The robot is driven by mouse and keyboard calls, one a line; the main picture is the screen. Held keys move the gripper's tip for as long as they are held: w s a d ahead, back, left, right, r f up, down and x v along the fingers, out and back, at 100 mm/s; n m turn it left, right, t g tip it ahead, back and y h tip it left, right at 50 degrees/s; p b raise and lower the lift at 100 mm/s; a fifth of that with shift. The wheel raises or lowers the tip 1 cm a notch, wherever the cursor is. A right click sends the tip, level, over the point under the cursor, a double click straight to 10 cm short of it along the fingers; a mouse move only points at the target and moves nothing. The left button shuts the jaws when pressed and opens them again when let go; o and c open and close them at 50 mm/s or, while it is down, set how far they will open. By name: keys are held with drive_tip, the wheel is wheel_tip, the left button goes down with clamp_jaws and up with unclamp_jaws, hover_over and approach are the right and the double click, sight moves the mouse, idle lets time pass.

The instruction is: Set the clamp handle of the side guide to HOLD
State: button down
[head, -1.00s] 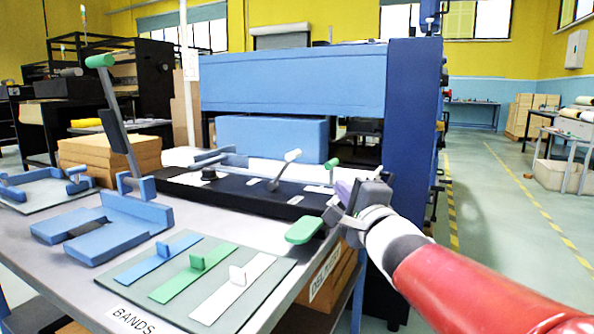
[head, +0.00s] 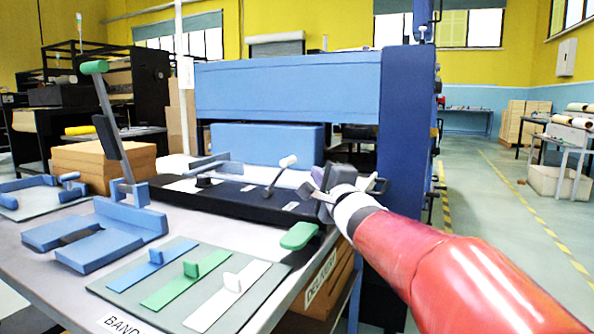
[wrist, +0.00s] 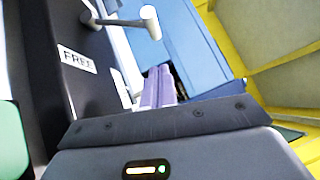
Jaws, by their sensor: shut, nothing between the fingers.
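A lever with a white knob (head: 288,162) stands tilted on the black bar (head: 225,200) in front of the blue machine. In the wrist view the white knob (wrist: 150,20) is beyond my fingertips, near a label reading FREE (wrist: 77,59) on the bar. No HOLD label can be read. My gripper (head: 311,186) is at the right end of the bar, to the right of the white-knobbed lever and apart from it. Its purple fingers (wrist: 158,88) are shut and empty. My gripper hides part of the bar's right end.
A green grip (head: 299,236) juts out at the bar's near right end, below my gripper. A tall green-topped lever (head: 94,67) stands at left. Blue, green and white strips lie on a mat (head: 110,290). The blue machine post (head: 405,130) rises behind my arm.

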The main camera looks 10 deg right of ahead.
sight(294, 161)
drive_tip(key=shift+w+a+r+b, duration=0.25)
drive_tip(key=shift+w+a+r, duration=0.05)
drive_tip(key=shift+w+a, duration=0.55)
drive_tip(key=shift+w+a+r+b, duration=0.25)
drive_tip(key=shift+w+a, duration=0.55)
